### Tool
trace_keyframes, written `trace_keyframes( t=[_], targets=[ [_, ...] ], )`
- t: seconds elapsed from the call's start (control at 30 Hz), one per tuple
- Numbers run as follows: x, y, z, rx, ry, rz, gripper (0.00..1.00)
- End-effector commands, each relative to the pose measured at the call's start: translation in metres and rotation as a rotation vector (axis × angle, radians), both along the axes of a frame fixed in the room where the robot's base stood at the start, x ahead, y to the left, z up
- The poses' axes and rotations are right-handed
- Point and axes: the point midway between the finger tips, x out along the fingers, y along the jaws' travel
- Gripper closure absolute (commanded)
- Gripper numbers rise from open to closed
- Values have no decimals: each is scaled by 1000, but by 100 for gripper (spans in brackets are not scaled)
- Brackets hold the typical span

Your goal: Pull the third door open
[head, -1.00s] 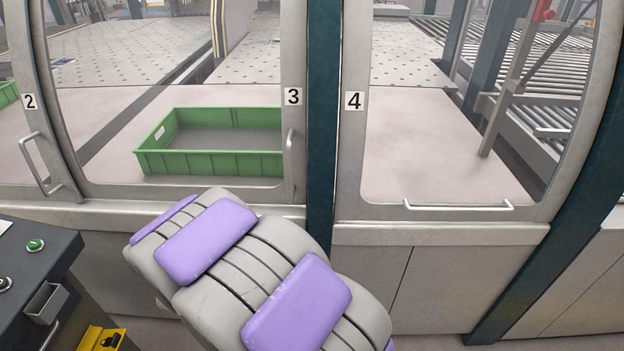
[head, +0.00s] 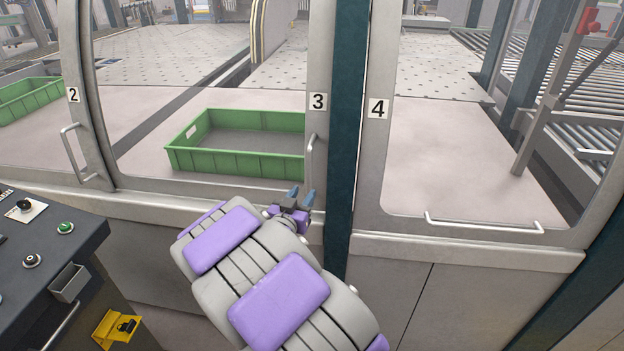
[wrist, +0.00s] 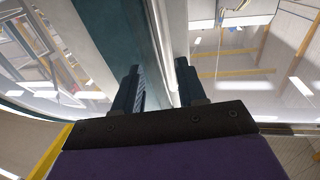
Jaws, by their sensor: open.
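The third door is a glass panel in a grey metal frame, marked by a "3" label (head: 318,101) on its right post. Its upright bar handle (head: 311,157) sits on that post, below the label. My gripper (head: 301,196) is at the lower end of this handle, with its fingers pointing up and spread apart. In the wrist view my gripper (wrist: 158,78) is open, and a pale upright strip shows between and beyond the fingers. I cannot tell whether that strip is the handle or the frame, or whether the fingers touch it. The door looks shut.
A dark green post (head: 345,140) stands right of the third door. Door four (head: 377,108) has a low horizontal handle (head: 485,224). Door two's handle (head: 75,153) is at left. A green crate (head: 237,162) lies behind the glass. A dark control console (head: 45,250) stands at lower left.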

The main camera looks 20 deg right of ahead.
Motion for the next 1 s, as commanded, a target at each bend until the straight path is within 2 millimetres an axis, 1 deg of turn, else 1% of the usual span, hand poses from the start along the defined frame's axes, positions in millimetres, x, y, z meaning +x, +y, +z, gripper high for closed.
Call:
trace_keyframes(
  t=[0.1, 0.3, 0.4, 0.6, 0.7, 1.0],
  targets=[
    [14, -10, -1, -1, -1, -1, 59],
    [36, -29, 0, -5, -2, 0, 59],
    [46, -43, -1, 0, -1, 0, 59],
    [60, -62, 0, 1, -2, 1, 59],
    [64, -65, 0, 2, -2, 1, 59],
    [67, -60, 1, -3, -1, 4, 59]
  ],
)
